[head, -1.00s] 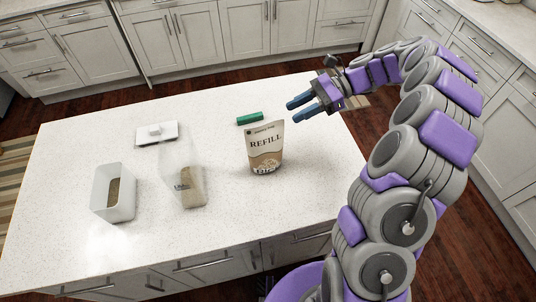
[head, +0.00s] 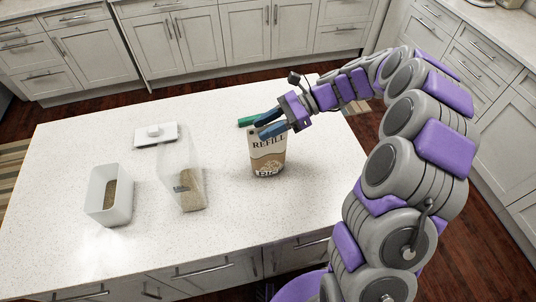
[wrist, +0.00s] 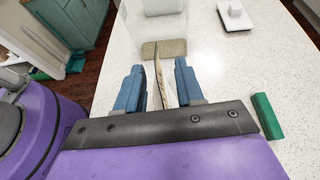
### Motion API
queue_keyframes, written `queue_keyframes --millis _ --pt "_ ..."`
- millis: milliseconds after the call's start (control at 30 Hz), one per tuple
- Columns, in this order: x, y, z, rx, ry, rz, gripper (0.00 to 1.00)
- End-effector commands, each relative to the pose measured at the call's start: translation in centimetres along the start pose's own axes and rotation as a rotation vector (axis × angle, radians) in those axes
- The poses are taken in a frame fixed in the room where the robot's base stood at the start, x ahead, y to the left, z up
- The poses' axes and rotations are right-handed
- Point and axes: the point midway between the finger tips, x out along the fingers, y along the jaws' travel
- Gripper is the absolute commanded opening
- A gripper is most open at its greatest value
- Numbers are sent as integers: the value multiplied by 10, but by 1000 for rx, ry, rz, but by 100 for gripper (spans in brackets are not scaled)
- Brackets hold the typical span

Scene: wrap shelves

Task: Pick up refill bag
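The refill bag (head: 267,158) stands upright on the white island top, a tan and white pouch marked REFILL. My gripper (head: 263,127) is at its top edge in the head view, and its blue fingers cover part of the top. In the wrist view the bag's thin upper edge (wrist: 161,85) rises between the two blue fingers (wrist: 158,88). The fingers are apart, with a gap visible on each side of the bag. The bag's lower part is hidden in the wrist view.
A green stick-like object (head: 247,121) lies just behind the bag. A clear container with grainy contents (head: 188,190) stands to the left, then an open white bin (head: 108,200). A white lid with a knob (head: 155,135) lies behind them. The front right countertop is clear.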

Motion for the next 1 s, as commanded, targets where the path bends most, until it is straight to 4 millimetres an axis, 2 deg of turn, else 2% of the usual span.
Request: queue_keyframes --millis 67,467,1000 --pt "-1 0 0 0 0 -1 37" --pt "-1 0 0 0 0 -2 0" --pt "-1 0 -1 0 1 -1 0"
